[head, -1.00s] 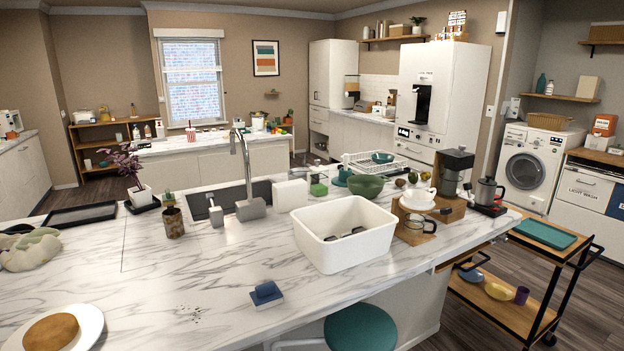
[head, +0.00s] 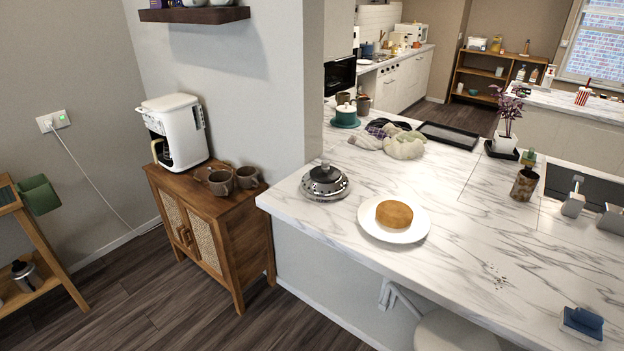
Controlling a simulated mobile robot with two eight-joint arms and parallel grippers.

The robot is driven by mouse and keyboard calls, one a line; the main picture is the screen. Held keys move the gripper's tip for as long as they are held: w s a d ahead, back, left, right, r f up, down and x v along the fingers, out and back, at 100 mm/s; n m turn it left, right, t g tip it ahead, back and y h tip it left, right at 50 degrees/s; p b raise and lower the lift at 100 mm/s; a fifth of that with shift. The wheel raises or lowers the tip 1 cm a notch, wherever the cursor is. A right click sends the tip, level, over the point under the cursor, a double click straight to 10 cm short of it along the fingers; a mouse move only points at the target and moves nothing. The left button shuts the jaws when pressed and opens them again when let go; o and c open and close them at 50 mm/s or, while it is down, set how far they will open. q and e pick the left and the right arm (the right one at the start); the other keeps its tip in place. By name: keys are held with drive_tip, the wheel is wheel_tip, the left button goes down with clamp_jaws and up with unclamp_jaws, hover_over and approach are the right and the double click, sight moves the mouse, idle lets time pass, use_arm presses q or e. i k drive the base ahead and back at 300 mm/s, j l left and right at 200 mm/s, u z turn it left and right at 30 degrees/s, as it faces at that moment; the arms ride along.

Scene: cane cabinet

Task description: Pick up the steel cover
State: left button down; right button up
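Neither of my grippers shows in the head view.
A white plate (head: 372,229) with a round brown cake (head: 394,214) lies right of the cover. A wall corner rises behind the cover. A cane cabinet (head: 206,223) with a white coffee maker (head: 177,130) and mugs (head: 221,182) stands to the left. Dark floor is free in front.

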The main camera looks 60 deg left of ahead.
sight(325, 183)
drive_tip(key=u, duration=2)
